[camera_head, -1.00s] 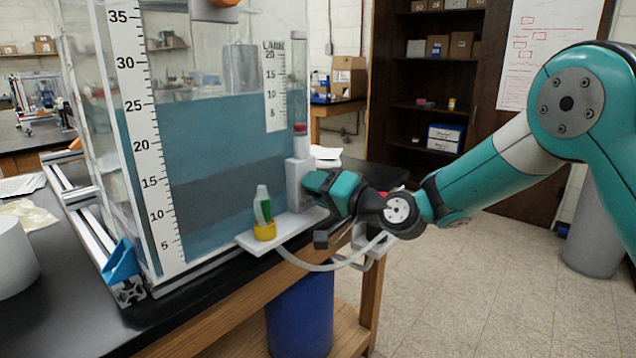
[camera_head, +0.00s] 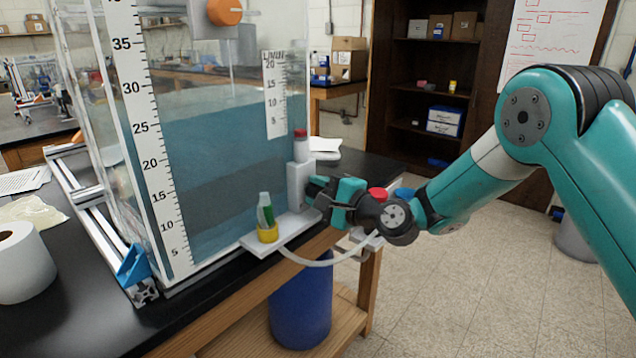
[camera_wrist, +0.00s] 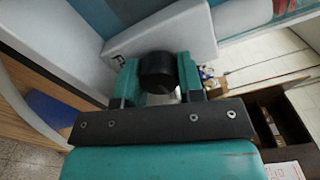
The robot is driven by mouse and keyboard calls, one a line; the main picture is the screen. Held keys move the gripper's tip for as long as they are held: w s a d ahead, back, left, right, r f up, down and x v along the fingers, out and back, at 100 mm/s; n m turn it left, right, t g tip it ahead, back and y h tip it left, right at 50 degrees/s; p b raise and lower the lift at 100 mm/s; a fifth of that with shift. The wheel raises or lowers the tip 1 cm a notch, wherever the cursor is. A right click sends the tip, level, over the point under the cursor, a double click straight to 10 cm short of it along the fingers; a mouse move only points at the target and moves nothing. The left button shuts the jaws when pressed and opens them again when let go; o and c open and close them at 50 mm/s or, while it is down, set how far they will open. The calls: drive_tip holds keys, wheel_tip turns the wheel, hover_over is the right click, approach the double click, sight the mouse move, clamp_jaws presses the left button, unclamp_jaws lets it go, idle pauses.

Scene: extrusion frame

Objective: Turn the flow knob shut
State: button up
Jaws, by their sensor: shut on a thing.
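The black round flow knob (camera_wrist: 158,70) shows in the wrist view on a pale block. My gripper (camera_wrist: 160,92) has one teal finger on each side of the knob and is shut on it. In the head view my gripper (camera_head: 318,189) reaches in from the right against the white flow meter block (camera_head: 297,186) at the tank's front corner. A red piece (camera_head: 300,133) sits above the block, next to the L/MIN scale (camera_head: 274,95).
The water tank (camera_head: 215,165) stands left of my gripper. A small bottle (camera_head: 265,210) in a yellow ring stands on the white shelf (camera_head: 262,246). A pale hose (camera_head: 320,263) hangs below my gripper. A white roll (camera_head: 22,262) lies at the bench's left. Open floor lies right.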

drive_tip(key=shift+m+p, duration=0.45)
drive_tip(key=shift+m, duration=0.35)
drive_tip(key=shift+f, duration=0.1)
drive_tip(key=o, duration=0.9)
drive_tip(key=shift+s+d, duration=0.1)
drive_tip(key=b+v, duration=0.7)
drive_tip(key=v, duration=1)
drive_tip(key=shift+s+b, duration=0.1)
drive_tip(key=shift+b, duration=0.2)
